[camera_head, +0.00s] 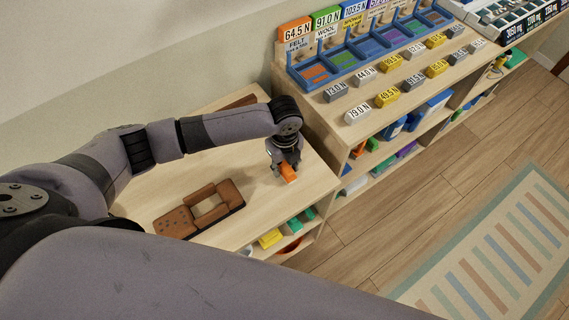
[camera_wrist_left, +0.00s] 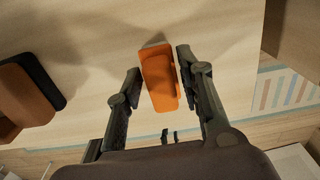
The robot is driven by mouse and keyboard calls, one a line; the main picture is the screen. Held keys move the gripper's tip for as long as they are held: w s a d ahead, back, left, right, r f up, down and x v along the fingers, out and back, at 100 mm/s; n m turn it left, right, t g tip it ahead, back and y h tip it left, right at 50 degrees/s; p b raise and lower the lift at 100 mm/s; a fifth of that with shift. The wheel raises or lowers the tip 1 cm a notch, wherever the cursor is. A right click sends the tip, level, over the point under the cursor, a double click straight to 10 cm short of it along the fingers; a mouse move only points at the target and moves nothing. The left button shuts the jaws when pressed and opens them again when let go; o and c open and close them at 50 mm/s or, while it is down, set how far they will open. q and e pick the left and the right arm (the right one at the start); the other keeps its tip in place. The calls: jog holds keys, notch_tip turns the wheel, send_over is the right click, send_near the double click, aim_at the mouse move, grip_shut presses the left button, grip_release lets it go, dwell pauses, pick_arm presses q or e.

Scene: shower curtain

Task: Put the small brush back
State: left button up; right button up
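A small orange block-shaped object (camera_head: 288,173) is on the light wooden table top (camera_head: 225,160), near its right edge. I cannot tell for sure whether it is the small brush; no bristles show. My left gripper (camera_head: 279,172) points down at it. In the left wrist view the orange object (camera_wrist_left: 160,78) lies between the two fingers of the left gripper (camera_wrist_left: 158,75). The right finger is close beside it, and a gap shows on the left. A brown holder-like piece (camera_head: 175,222) with a square opening lies on the table. My right gripper is out of view.
A shelf unit (camera_head: 335,170) stands right of the table, with a blue sorting tray (camera_head: 310,82) and several grey and yellow labelled blocks on top. Another dark brown piece (camera_head: 240,102) lies at the table's back. A striped rug (camera_head: 490,260) covers the floor at right.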

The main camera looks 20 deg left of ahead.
aim_at(285, 165)
pick_arm(q)
jog(key=shift+o, duration=0.7)
jog(key=shift+r, duration=0.1)
jog(key=shift+r, duration=0.3)
notch_tip(285, 165, up, 12)
jog(key=b, duration=0.1)
jog(key=shift+f, duration=0.2)
